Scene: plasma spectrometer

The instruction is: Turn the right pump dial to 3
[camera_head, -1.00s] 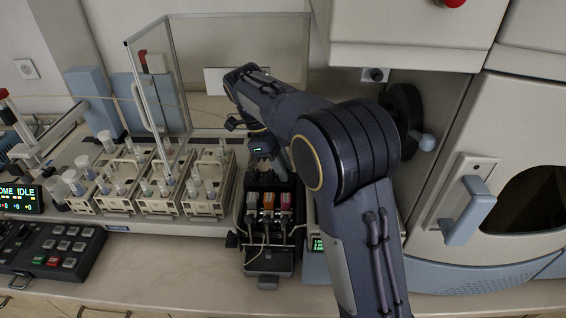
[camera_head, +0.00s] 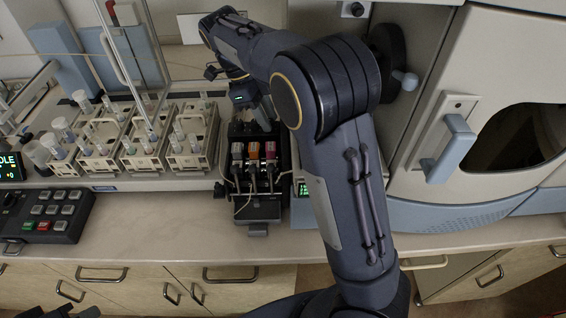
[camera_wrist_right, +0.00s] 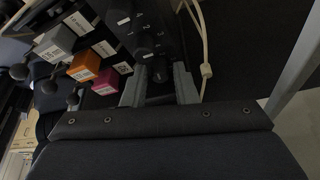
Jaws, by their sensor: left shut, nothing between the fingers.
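The black pump (camera_head: 258,206) stands on the bench with grey, orange and pink cassettes (camera_head: 253,152) in a row. In the right wrist view the pump's dark face shows small white numbers and black knobs. One black dial (camera_wrist_right: 158,70) lies between the fingertips of my right gripper (camera_wrist_right: 160,88). The fingers stand apart on either side of it; contact cannot be made out, and its pointer setting is unreadable. In the head view my right gripper (camera_head: 262,116) is at the back of the pump, partly hidden. A dark part of my left gripper (camera_head: 62,312) shows at the bottom left edge.
Sample racks with vials (camera_head: 140,145) stand left of the pump. A keypad (camera_head: 48,216) lies at the far left. The spectrometer with a blue handle (camera_head: 452,148) is at the right. A pale cable (camera_wrist_right: 204,50) hangs near the gripper.

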